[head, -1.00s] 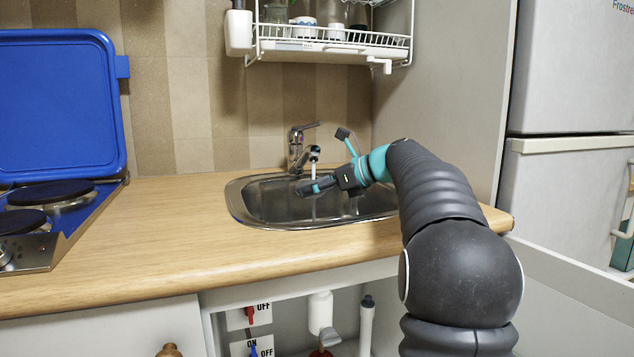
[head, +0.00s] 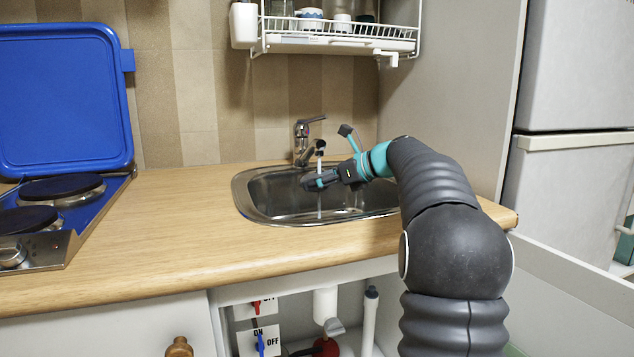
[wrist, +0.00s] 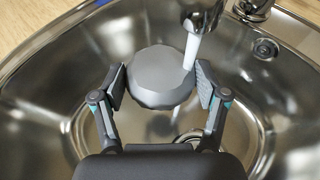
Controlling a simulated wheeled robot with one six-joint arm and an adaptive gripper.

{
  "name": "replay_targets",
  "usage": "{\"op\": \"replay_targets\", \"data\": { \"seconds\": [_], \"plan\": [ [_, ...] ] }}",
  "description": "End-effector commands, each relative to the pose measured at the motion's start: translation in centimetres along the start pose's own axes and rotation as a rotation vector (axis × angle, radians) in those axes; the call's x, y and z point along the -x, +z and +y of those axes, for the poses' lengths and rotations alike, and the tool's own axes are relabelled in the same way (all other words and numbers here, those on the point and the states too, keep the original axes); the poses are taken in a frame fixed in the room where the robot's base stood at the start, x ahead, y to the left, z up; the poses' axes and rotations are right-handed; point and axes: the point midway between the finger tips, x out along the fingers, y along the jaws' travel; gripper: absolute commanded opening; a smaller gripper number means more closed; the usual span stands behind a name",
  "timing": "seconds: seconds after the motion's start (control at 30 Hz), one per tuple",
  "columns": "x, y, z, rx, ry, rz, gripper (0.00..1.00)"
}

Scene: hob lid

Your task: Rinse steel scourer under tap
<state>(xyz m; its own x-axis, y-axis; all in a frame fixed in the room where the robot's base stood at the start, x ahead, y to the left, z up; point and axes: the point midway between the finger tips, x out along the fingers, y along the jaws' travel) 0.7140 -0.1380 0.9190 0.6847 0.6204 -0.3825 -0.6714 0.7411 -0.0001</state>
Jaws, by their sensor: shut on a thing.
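The steel scourer (wrist: 155,76) is a grey, rounded, faceted lump in the wrist view. My gripper (head: 322,181) is shut on it, with one finger pad on each side, and holds it above the sink basin (head: 272,205). The tap (head: 302,143) stands at the back rim of the sink. A pale water stream (wrist: 190,50) comes down from the spout and meets the scourer's upper right side. In the head view, the stream also shows below my gripper. The scourer is hard to tell from the fingers there.
The drain (wrist: 190,140) lies below my gripper. A hob (head: 62,190) with an upright blue lid (head: 62,100) stands at the left. A dish rack (head: 340,38) hangs above the sink. The wooden worktop (head: 165,225) between hob and sink is clear.

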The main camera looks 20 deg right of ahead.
Motion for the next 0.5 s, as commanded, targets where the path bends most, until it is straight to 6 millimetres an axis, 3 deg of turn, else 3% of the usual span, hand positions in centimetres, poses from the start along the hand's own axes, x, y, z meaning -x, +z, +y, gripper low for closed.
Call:
{"op": "replay_targets", "data": {
  "seconds": [0.5],
  "plan": [
    [1.8,-0.8,2.6,0.000,-0.001,0.000,0.50]
  ]
}}
